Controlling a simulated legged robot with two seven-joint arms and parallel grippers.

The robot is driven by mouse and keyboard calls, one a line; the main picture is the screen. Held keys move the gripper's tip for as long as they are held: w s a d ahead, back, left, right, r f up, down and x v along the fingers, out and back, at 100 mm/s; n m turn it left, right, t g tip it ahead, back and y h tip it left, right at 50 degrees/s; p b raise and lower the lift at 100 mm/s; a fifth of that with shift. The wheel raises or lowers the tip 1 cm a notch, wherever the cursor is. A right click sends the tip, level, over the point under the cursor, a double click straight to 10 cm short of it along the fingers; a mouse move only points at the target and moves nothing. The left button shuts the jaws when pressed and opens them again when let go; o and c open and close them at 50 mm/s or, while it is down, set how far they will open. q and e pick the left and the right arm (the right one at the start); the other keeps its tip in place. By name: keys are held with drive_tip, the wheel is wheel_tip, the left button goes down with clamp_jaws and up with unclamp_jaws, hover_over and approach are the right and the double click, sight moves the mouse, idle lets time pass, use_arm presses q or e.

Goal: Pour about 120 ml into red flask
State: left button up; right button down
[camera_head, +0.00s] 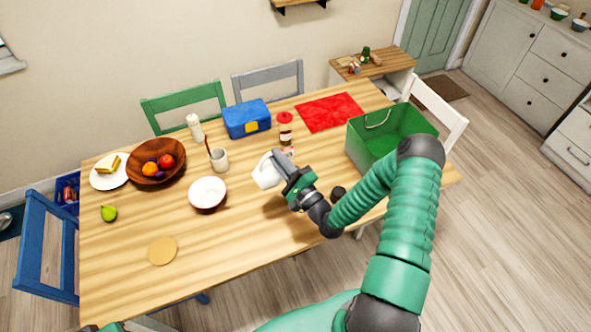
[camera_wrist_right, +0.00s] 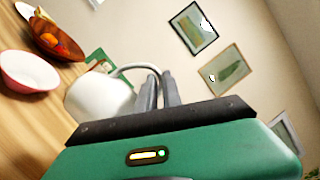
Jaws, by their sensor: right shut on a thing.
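My right gripper (camera_head: 282,173) is shut on a white jug (camera_head: 266,171) and holds it over the middle of the table. In the right wrist view the jug (camera_wrist_right: 97,98) looks tilted in the picture, with its thin curved handle (camera_wrist_right: 142,66) at the jaws. A bottle with a red top and brown body (camera_head: 285,131) stands beyond the jug. A small pinkish-red thing (camera_head: 288,150) shows just in front of that bottle, partly hidden by my gripper. I cannot tell which is the red flask. I see no liquid flowing. My left gripper is not in view.
A white bowl (camera_head: 207,193), a beige cup (camera_head: 219,160) and a wooden fruit bowl (camera_head: 143,172) stand to the left. A blue box (camera_head: 246,119) and red mat (camera_head: 330,112) lie behind; a green bin (camera_head: 363,150) stands right. The table's front left is mostly clear.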

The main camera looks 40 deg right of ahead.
sight(267, 174)
drive_tip(key=shift+s+d+r+m, duration=0.1)
drive_tip(key=shift+d+r+m, duration=0.2)
drive_tip(key=shift+d+m, duration=0.4)
idle(1.5)
drive_tip(key=a+n, duration=0.1)
drive_tip(key=a+f+n, duration=0.1)
drive_tip(key=shift+w+a+f+n+y+b, duration=0.2)
drive_tip(key=shift+a+n+y+b, duration=0.1)
drive_tip(key=shift+a+y+b, duration=0.1)
drive_tip(key=shift+a+r+n+y+p, duration=0.2)
drive_tip(key=shift+a+n+y+p, duration=0.25)
drive_tip(key=shift+n, duration=0.55)
drive_tip(key=shift+w+a+g, duration=0.15)
drive_tip(key=shift+a+g, duration=0.05)
drive_tip(key=shift+g, duration=0.1)
drive_tip(key=shift+w+a+f+n, duration=0.1)
drive_tip(key=shift+a+f+n, duration=0.25)
drive_tip(key=shift+n, duration=0.45)
drive_tip(key=shift+a+f+n+y+b, duration=0.3)
drive_tip(key=shift+f+n+b, duration=0.1)
drive_tip(key=shift+n, duration=0.4)
